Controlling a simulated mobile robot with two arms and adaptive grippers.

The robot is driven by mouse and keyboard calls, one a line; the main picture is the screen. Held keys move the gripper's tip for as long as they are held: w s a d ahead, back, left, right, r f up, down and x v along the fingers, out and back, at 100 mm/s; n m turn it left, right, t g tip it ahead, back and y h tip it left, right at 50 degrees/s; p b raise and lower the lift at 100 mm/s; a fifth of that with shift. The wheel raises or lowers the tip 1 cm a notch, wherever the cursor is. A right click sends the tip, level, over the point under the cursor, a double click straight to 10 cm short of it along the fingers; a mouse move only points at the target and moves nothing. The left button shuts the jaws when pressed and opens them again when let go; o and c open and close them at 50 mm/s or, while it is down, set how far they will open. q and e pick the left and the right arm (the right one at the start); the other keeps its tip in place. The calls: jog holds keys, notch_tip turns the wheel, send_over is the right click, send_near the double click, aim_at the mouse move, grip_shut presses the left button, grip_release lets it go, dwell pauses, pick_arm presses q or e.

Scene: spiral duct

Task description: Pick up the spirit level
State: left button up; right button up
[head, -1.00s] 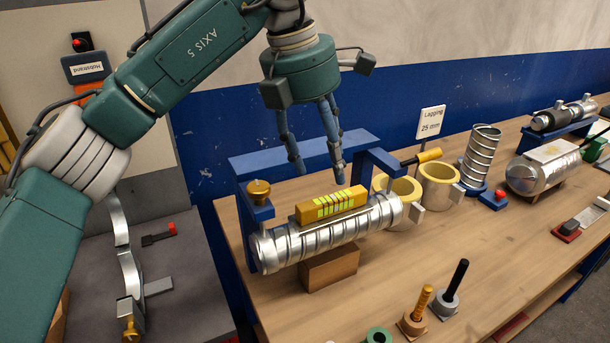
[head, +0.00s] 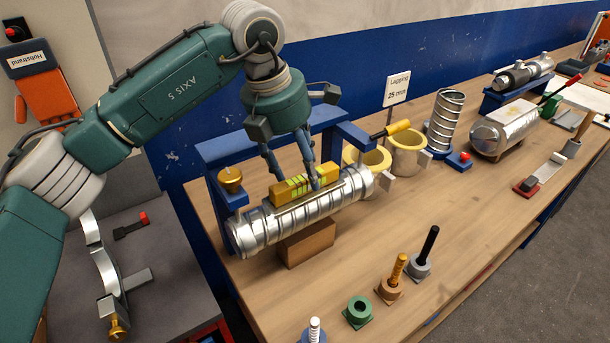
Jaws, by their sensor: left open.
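The spirit level (head: 291,190) is a yellow bar with bright green-yellow panels. It lies along the top of a silver spiral duct (head: 280,229) in the head view. My left gripper (head: 297,184) is open and points down right at the level. One finger comes down in front of the level and hides part of it. The other finger's tip is at the level's far side, partly hidden. I cannot tell whether either finger touches the level. My right gripper is not in view.
Several upright pegs and a green ring (head: 359,310) stand in front.

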pick_arm(q)
jog(key=shift+d+f, duration=0.15)
jog(key=shift+f, duration=0.5)
jog(key=shift+w, duration=0.1)
jog(key=c, duration=1.3)
jog(key=shift+r, duration=0.15)
jog(key=shift+c, duration=0.2)
